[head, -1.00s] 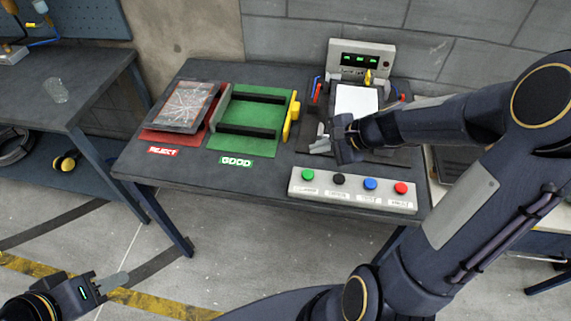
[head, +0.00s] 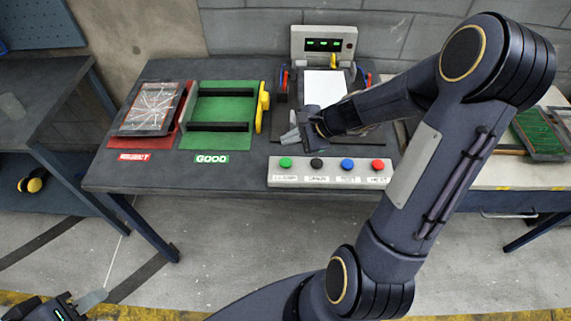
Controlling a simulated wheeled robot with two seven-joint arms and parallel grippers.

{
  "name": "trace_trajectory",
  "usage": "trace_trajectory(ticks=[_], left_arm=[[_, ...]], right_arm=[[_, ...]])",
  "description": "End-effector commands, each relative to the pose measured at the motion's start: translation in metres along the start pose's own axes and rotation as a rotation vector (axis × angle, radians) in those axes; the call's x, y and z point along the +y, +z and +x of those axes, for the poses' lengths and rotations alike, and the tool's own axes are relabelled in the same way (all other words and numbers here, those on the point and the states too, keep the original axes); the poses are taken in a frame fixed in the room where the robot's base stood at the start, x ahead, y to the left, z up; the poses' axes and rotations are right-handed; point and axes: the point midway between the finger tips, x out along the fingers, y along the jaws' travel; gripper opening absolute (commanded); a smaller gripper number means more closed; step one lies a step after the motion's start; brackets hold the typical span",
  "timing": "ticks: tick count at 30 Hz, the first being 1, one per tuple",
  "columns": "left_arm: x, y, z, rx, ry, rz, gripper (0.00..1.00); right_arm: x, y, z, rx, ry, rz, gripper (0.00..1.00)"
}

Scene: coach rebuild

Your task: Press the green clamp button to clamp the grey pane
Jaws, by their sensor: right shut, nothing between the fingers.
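The green button (head: 285,163) is at the left end of a pale button panel (head: 335,182) on the table's front edge. My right gripper (head: 291,134) is shut and empty, its fingers pointing left. In the picture its tips are just above and behind the green button, apart from it; their exact height cannot be told. A pale grey-white pane (head: 323,84) lies in the dark fixture behind my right gripper, its lower part hidden by the arm. My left gripper (head: 92,300) is low at the bottom left, away from the table; its jaw opening cannot be told.
Black (head: 316,163), blue (head: 347,165) and red (head: 378,166) buttons share the panel. A green GOOD rack (head: 222,108) and a red REJECT tray (head: 132,141) with a cracked pane (head: 152,108) stand left. A display box (head: 324,44) with green lights stands behind the fixture.

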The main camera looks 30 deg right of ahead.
Motion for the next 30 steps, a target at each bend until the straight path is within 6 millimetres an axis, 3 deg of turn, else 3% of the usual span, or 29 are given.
trace_trajectory(ticks=[1,12,30], left_arm=[[-0.005,0.005,0.011,0.0,0.0,0.0,0.36],[-0.021,0.023,0.046,0.0,0.0,0.0,0.36],[-0.022,0.024,0.048,0.0,0.0,0.0,0.36]], right_arm=[[0.007,-0.007,0.01,0.0,0.001,0.001,0.0],[0.031,-0.031,0.042,0.0,0.0,0.0,0.0],[0.032,-0.032,0.043,0.0,0.0,0.0,0.0]])
